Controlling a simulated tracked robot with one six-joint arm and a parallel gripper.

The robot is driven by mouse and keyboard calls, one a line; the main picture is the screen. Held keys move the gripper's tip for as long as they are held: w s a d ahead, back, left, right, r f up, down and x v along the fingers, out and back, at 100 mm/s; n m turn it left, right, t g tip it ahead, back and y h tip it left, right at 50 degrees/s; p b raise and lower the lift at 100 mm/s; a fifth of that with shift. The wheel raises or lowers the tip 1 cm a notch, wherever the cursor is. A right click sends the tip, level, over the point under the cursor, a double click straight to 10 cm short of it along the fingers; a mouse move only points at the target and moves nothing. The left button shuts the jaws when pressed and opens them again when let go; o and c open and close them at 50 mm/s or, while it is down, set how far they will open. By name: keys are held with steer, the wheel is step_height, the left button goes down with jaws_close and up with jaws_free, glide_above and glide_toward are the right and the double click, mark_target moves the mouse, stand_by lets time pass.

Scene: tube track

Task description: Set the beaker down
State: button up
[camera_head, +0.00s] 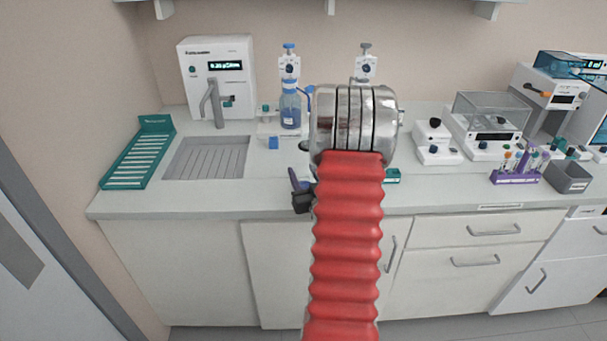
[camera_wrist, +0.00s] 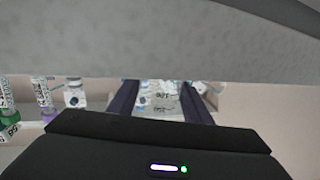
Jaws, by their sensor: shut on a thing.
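In the wrist view, a clear glass beaker with printed marks (camera_wrist: 160,99) sits between the two dark purple fingers of my gripper (camera_wrist: 160,106), which is shut on it. In the head view, a purple finger and black part of my gripper (camera_head: 298,192) show at the counter's front edge, left of my red arm. My arm hides the rest of the gripper and the beaker there. I cannot tell whether the beaker touches the counter (camera_head: 440,190).
A sink (camera_head: 207,158) and green rack (camera_head: 138,158) are at left. A blue bottle under a dispenser (camera_head: 290,105) stands behind. A purple tube rack (camera_head: 517,172) and grey bin (camera_head: 568,176) are at right. A small green item (camera_head: 392,177) is partly hidden beside my arm.

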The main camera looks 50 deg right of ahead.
steer(key=shift+f, duration=0.1)
steer(key=o, duration=1)
steer(key=shift+o, duration=0.2)
